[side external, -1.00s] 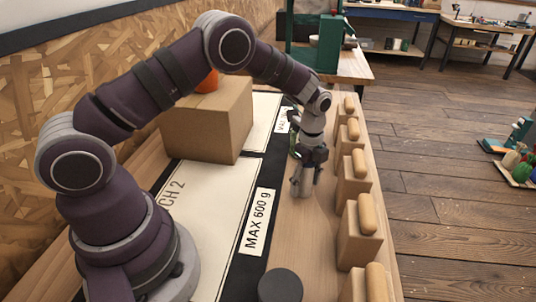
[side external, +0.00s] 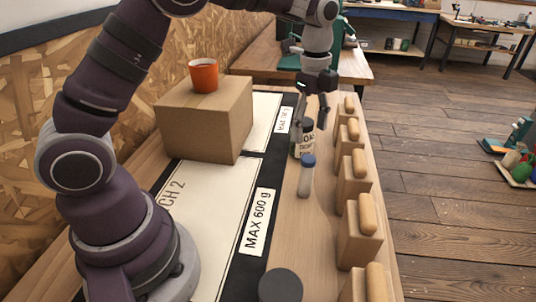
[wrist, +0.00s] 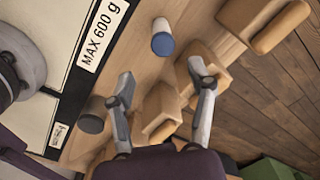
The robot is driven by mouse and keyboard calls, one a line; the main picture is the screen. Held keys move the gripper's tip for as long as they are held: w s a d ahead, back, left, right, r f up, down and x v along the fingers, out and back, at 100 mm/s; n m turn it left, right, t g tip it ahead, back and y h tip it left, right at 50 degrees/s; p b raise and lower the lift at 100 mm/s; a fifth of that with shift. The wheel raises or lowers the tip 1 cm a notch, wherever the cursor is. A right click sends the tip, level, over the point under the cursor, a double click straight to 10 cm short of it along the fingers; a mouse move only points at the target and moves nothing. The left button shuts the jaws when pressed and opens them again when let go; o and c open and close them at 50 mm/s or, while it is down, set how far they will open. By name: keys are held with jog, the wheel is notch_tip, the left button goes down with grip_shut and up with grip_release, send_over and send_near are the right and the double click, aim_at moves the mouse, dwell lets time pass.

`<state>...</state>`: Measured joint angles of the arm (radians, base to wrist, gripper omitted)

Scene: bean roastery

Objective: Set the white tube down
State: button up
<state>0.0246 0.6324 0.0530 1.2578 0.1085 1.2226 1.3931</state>
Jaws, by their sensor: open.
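The white tube (side external: 306,178) with a blue cap stands upright on the bare wood strip, right of the MAX 600 g label, in the side view. In the wrist view I see it from above, mostly its blue cap (wrist: 163,44). My gripper (side external: 314,112) is above and beyond the tube, apart from it. Its two fingers (wrist: 162,76) are spread in the wrist view with nothing between them, and the tube is beyond their tips.
A dark-lidded labelled jar (side external: 304,142) stands just behind the tube. Wooden blocks with rounded tops (side external: 352,178) line the right edge. A dark round lid (side external: 280,285) is in front. A cardboard box (side external: 207,122) bears an orange cup (side external: 204,76) at left.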

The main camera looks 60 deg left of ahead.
jog(key=s+r+n+t, duration=0.2)
jog(key=s+r+n, duration=0.1)
jog(key=s+n, duration=0.5)
jog(key=s+r+n+t, duration=0.3)
jog(key=s+n, duration=0.4)
jog(key=n, duration=0.2)
jog(key=shift+s+a, duration=0.15)
jog(key=shift+s, duration=0.25)
jog(key=shift+r, duration=0.1)
